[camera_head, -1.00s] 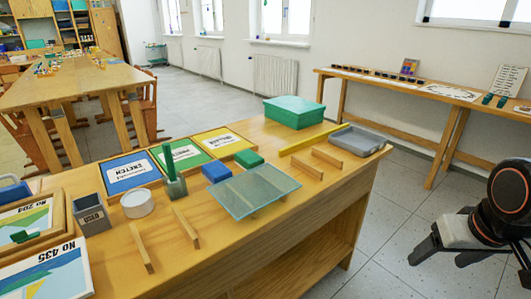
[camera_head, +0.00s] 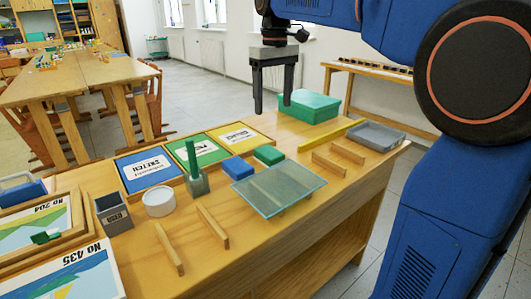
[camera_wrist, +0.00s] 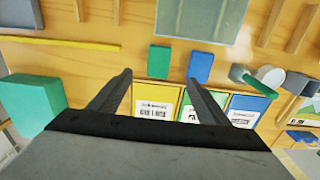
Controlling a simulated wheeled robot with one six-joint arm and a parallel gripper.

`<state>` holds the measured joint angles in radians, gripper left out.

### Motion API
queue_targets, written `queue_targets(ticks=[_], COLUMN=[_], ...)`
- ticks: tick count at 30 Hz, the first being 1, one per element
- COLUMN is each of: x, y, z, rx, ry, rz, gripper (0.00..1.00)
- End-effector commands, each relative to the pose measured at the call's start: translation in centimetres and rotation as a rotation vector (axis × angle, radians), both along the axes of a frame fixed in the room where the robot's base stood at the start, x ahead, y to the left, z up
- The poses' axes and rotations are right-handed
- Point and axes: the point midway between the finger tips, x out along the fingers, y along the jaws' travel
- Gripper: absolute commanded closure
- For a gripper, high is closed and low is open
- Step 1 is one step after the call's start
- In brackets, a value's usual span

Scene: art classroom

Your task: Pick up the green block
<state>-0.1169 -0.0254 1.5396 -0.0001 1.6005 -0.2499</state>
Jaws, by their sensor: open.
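The green block (camera_head: 268,155) lies flat on the wooden table, just right of the blue block (camera_head: 237,168) and behind the glass plate. In the wrist view the green block (camera_wrist: 159,60) shows ahead of the fingertips, left of the blue block (camera_wrist: 201,66). My gripper (camera_head: 272,107) is open and empty, pointing down above the back part of the table, clear of the surface. In the wrist view its two fingers (camera_wrist: 158,78) are spread apart with nothing between them.
A large green box (camera_head: 309,107) stands behind, close to my gripper. The glass plate (camera_head: 279,188) lies in front of the block. Yellow, green and blue cards lie behind and left. A green stick (camera_head: 192,160) stands upright in a holder. A grey tray (camera_head: 376,134) is at the right.

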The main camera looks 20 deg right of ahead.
Motion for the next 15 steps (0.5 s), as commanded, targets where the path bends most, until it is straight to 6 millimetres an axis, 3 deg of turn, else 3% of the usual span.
queue_targets(ticks=[3,8,15], x=[1.5,2.1,2.0], y=[0.5,0.7,0.7], z=[0.4,0.1,-3.7], rx=[-0.002,-0.004,-0.004], ry=[0.018,0.028,0.03], rz=[0.018,0.026,0.026], gripper=[0.3,0.3,0.3])
